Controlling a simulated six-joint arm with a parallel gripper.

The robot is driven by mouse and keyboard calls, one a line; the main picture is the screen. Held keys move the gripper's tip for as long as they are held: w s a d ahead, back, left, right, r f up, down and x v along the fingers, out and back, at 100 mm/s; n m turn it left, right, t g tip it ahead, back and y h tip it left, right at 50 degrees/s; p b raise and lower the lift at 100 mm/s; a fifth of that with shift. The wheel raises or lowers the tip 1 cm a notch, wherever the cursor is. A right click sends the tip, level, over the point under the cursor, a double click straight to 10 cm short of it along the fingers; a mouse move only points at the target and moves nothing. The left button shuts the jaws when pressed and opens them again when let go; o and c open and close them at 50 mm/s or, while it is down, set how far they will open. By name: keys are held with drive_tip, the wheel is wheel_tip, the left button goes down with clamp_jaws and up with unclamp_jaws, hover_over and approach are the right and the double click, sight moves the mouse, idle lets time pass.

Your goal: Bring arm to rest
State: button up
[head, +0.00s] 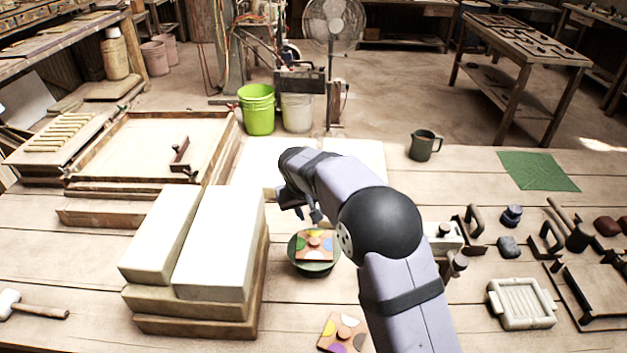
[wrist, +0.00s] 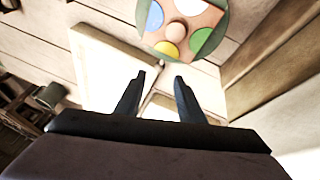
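My gripper (wrist: 159,78) is open and empty in the wrist view, its two dark fingers apart. In the head view my gripper (head: 316,218) points down just behind and above a terracotta tile (head: 315,246) with coloured spots and a round knob. That tile lies on a round green stand (head: 314,268); it also shows at the top of the wrist view (wrist: 186,27), beyond the fingertips and apart from them. A second tile (head: 343,333) with coloured spots lies on the bench at the front, partly cut by the frame edge and close to my arm.
Stacked pale blocks (head: 219,243) stand left of the stand. A mug (head: 424,145) and a green cloth (head: 538,171) lie at the back right. Several tools and a pale ribbed mould (head: 521,304) crowd the right side. A mallet (head: 33,306) lies front left.

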drive_tip(key=shift+s+d+r, duration=0.2)
drive_tip(key=shift+s+d, duration=0.05)
drive_tip(key=shift+d, duration=0.1)
drive_tip(key=s+d+r+m+g+p, duration=0.1)
drive_tip(key=s+d+r+g+p, duration=0.3)
drive_tip(key=s+d, duration=1)
drive_tip(key=s+d+r+m+p, duration=0.1)
drive_tip(key=s+p, duration=0.1)
drive_tip(key=s, duration=0.8)
drive_tip(key=s+d+y+p, duration=0.1)
drive_tip(key=s+p, duration=0.1)
drive_tip(key=s, duration=0.8)
drive_tip(key=shift+d+r+m+g, duration=0.4)
drive_tip(key=shift+w+p, duration=0.1)
drive_tip(key=shift+p, duration=0.2)
